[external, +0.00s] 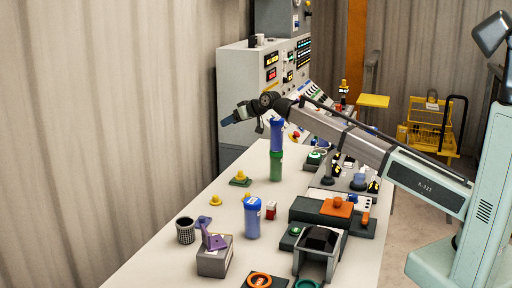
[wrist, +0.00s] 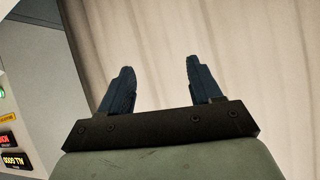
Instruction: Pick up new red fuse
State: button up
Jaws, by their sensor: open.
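A small red block with a white label (external: 270,211) stands on the table just right of a blue cylinder (external: 252,220). It looks like the red fuse, but it is too small to be sure. My gripper (external: 226,121) is high above the far end of the table, left of the arm, and well away from the red block. In the wrist view my gripper (wrist: 163,80) shows two dark blue fingers spread apart with nothing between them. That view faces the corrugated wall, and no fuse shows in it.
A tall blue-and-green cylinder (external: 276,150) stands below my forearm. A grey box with a purple piece (external: 214,260), a mesh cup (external: 185,231) and an orange-topped dark unit (external: 335,209) are around the red block. A control console (external: 245,85) stands behind the table.

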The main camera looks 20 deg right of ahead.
jog(key=s+a+f+n+g+h, duration=0.15)
jog(key=s+f, duration=0.25)
jog(key=s, duration=0.4)
jog(key=s+d+f+g+h, duration=0.1)
jog(key=s+f+g, duration=0.25)
jog(key=s, duration=0.35)
jog(key=n+g+h, duration=0.2)
jog(key=g+h, duration=0.2)
jog(key=h, duration=0.1)
send_near(272, 203)
jog(key=shift+m+y, duration=0.25)
jog(key=shift+w+d+f, duration=0.1)
jog(key=shift+f, duration=6.2)
jog(key=c, duration=1.1)
